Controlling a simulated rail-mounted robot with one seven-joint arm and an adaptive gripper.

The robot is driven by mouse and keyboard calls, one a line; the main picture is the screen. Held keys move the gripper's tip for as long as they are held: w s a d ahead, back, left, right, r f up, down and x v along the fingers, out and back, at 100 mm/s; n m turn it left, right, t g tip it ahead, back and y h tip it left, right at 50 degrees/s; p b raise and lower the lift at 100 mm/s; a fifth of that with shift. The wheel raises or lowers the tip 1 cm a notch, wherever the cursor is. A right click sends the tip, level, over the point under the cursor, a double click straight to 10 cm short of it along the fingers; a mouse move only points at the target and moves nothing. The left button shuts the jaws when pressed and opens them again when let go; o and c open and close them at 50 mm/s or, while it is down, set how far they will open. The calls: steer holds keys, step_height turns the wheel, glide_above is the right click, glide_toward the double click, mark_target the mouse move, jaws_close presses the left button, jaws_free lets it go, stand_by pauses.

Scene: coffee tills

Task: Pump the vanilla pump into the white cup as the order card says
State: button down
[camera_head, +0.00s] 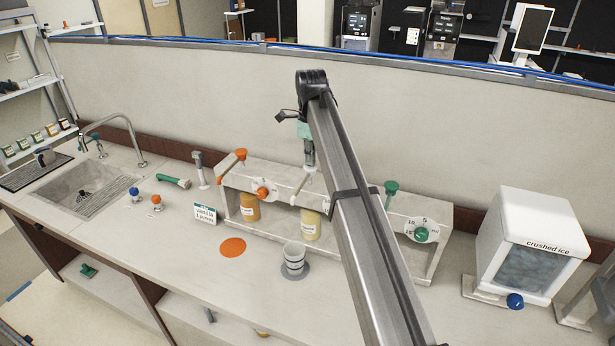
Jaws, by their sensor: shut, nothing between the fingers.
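The order card (205,214) stands on the counter at left and reads "vanilla" with a pump count too small to read surely. The white cup (293,258) stands upright on a grey disc (302,272), in front of the pale yellow bottle (311,224). A white pump head (307,178) rises above that bottle; no label on it is legible. My gripper (309,164) is shut and empty, pointing down right at the white pump head. I cannot tell whether they touch. My arm hides part of the rack right of this bottle.
The rack (440,208) also carries an orange pump (240,154) and a green pump (391,187), with an orange dial (262,192) and a green dial (421,235). An orange disc (232,247) lies left of the cup. A crushed ice box (530,245) stands right, a sink (85,190) left.

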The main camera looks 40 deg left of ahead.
steer(key=shift+f, duration=1.15)
steer(key=shift+r, duration=0.1)
steer(key=shift+r+p, duration=1.05)
steer(key=shift+r, duration=1.6)
steer(key=shift+r, duration=0.1)
step_height(320, 180, up, 6)
steer(key=p, duration=0.2)
steer(key=shift+p, duration=0.4)
